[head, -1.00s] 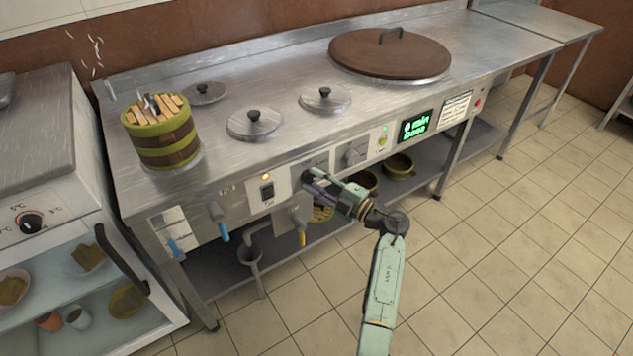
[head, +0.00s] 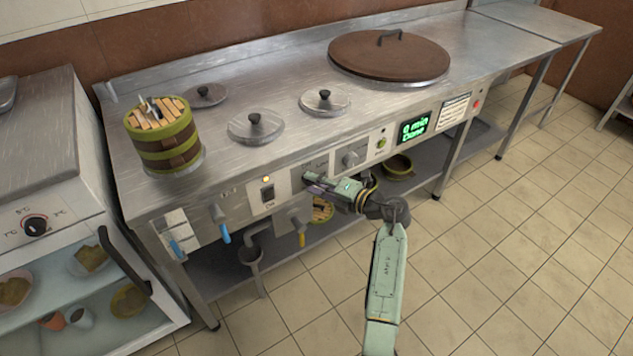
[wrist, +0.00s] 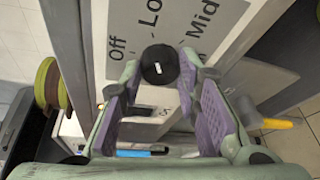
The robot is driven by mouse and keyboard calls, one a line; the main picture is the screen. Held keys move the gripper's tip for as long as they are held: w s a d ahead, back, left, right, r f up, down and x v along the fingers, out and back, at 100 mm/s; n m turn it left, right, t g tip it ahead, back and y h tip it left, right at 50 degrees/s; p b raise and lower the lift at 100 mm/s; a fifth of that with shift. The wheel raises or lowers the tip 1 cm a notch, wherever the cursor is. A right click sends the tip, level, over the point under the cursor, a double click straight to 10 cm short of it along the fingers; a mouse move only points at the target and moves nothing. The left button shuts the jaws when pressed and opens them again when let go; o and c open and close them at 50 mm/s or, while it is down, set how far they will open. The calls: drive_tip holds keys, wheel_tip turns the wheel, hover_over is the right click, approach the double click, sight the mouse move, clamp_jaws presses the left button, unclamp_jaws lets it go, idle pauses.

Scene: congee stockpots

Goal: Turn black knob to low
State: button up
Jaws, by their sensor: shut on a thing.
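The black knob (wrist: 160,65) is round with a short white mark, in front of a grey panel lettered Off, Lo and Mid in the wrist view. The last letter of the middle label is cut off or hidden. My gripper (wrist: 162,70) is shut on the knob, with a purple-padded finger on each side. In the head view my gripper (head: 314,181) reaches the stove front from the right and hides most of the knob. I cannot tell exactly which label the white mark points to.
A green-lit display (head: 414,127) is farther right. Valve handles (head: 218,214) stick out at left. Lids and a wooden bucket (head: 163,135) stand on top. Floor in front is clear.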

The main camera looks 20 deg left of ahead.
idle(0.5)
drive_tip(key=o, duration=1.2)
drive_tip(key=shift+c, duration=0.2)
drive_tip(key=shift+d, duration=0.1)
drive_tip(key=v, duration=1.2)
